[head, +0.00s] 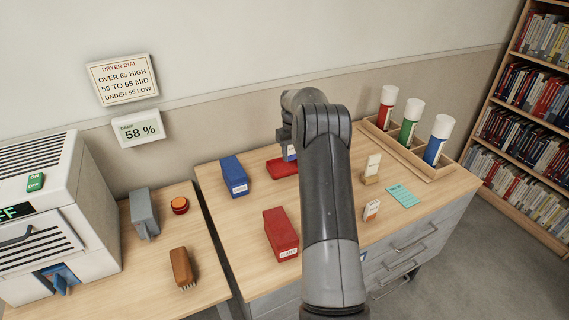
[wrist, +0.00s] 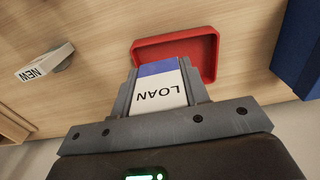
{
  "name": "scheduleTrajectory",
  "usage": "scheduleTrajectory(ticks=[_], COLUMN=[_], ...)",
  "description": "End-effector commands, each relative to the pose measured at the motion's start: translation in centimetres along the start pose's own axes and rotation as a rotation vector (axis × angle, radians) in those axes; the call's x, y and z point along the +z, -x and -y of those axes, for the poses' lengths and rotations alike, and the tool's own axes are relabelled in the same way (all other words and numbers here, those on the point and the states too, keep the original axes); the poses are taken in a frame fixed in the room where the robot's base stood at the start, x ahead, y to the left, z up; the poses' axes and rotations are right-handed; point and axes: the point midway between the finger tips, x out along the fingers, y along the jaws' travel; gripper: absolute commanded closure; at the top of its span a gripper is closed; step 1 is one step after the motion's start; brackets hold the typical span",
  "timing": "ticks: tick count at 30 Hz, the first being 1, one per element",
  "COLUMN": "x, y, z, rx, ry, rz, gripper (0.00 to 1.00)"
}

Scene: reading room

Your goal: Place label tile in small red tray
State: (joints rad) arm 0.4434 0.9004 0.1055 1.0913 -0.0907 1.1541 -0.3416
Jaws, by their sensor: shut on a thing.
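The label tile (wrist: 160,92) is white with a blue band and the word LOAN. My gripper (wrist: 158,84) is shut on it, one finger along each side. The small red tray (wrist: 205,48) is shallow, and the tile overlaps its near part in the wrist view. I cannot tell whether tile and tray touch. In the head view the tray (head: 277,168) lies on the wooden desk, partly behind my arm. A bit of the tile (head: 290,153) shows above it, under my gripper (head: 286,137).
A blue box (head: 234,177) stands left of the tray, and a red box (head: 281,236) in front. To the right are two small label pieces (head: 373,164) (head: 371,211), a teal card (head: 403,195) and a rack (head: 402,149) of capped cylinders. A gap separates the left table (head: 205,275).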

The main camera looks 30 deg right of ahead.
Motion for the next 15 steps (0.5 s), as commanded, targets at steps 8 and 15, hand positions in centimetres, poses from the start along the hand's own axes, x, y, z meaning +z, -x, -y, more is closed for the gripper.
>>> scheduleTrajectory(ticks=[8,15], x=[-2.2,-2.2], y=[-1.8,-4.7], z=[1.9,1.9], rx=[0.000,-0.002], ry=[-0.001,-0.001], rz=[0.000,0.001], gripper=[0.82,0.82])
